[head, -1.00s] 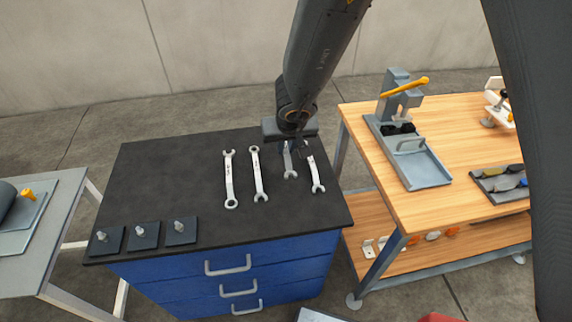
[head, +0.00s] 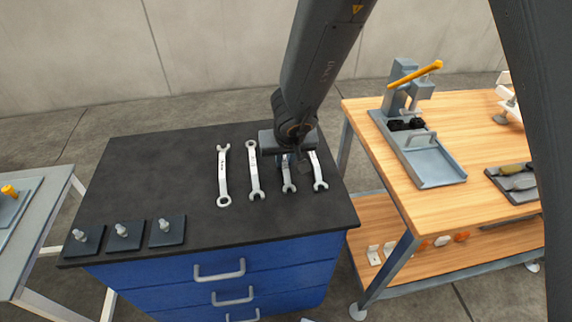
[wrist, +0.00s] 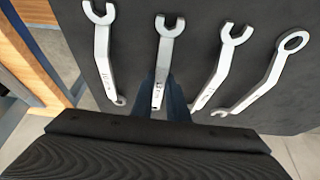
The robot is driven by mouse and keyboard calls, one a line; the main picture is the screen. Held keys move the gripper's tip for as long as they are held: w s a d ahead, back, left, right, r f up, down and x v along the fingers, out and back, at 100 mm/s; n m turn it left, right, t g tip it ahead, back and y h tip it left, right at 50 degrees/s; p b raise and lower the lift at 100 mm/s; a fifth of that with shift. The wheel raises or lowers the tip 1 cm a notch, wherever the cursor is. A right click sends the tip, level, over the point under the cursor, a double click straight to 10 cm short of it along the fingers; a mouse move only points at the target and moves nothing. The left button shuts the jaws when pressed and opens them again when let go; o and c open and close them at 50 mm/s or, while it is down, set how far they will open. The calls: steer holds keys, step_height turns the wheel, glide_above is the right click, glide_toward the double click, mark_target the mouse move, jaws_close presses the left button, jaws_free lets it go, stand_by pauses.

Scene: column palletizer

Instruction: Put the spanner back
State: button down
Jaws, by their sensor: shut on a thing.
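Several silver spanners lie side by side on the dark top of the blue drawer cabinet (head: 120,190). My gripper (head: 291,160) is over the third spanner from the left (head: 288,178). In the wrist view, my gripper (wrist: 163,100) has its dark fingers on both sides of this spanner (wrist: 165,55) and is shut on its shaft. Its open jaw points towards the cabinet front, roughly in line with its neighbours. Its far end is hidden by my gripper. I cannot tell whether it touches the top.
The neighbouring spanners are close: one on the right (head: 317,172), two on the left (head: 254,172) (head: 223,177). Several dark plates with pegs (head: 124,235) sit at the front left. A wooden workbench (head: 455,140) with a grey press stands to the right.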

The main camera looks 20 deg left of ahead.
steer(key=shift+f, duration=0.1)
steer(key=shift+f, duration=0.15)
steer(key=c, duration=1.7)
jaws_free()
steer(key=shift+c, duration=0.2)
steer(key=shift+r, duration=0.4)
steer(key=p+v, duration=0.8)
steer(key=v, duration=0.3)
steer(key=shift+s+r, duration=0.15)
steer(key=shift+r, duration=0.1)
steer(key=shift+d, duration=0.1)
